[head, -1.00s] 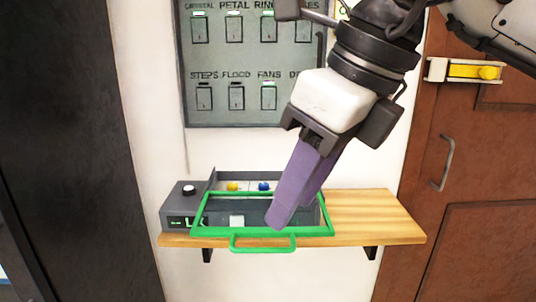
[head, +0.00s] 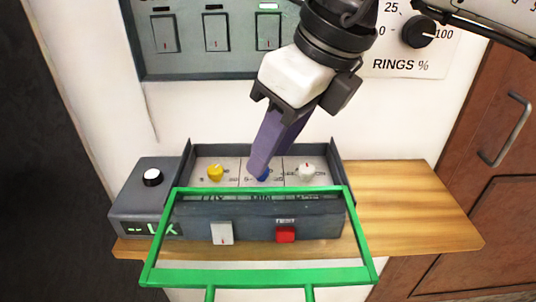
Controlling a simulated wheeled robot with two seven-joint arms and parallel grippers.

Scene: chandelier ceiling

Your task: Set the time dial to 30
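A dark control box (head: 262,218) stands on the wooden shelf, its green-framed clear lid (head: 264,279) swung open toward me. Inside are a yellow dial (head: 215,172), a blue dial (head: 263,174) in the middle and a white dial (head: 307,172). Their labels are too small or covered to read fully; the middle one seems to read MIN. My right gripper (head: 259,168) reaches down from above, its purple fingertips at the blue dial and partly hiding it. The fingers overlap in this view, so I cannot tell whether they grip the dial. My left gripper is out of view.
A white switch (head: 222,233) and a red switch (head: 285,234) sit on the box front. A side unit (head: 152,178) has a white-topped knob and green display. A wall switch panel (head: 190,65) and a RINGS % dial (head: 418,32) are above. The shelf's right part (head: 410,210) is clear.

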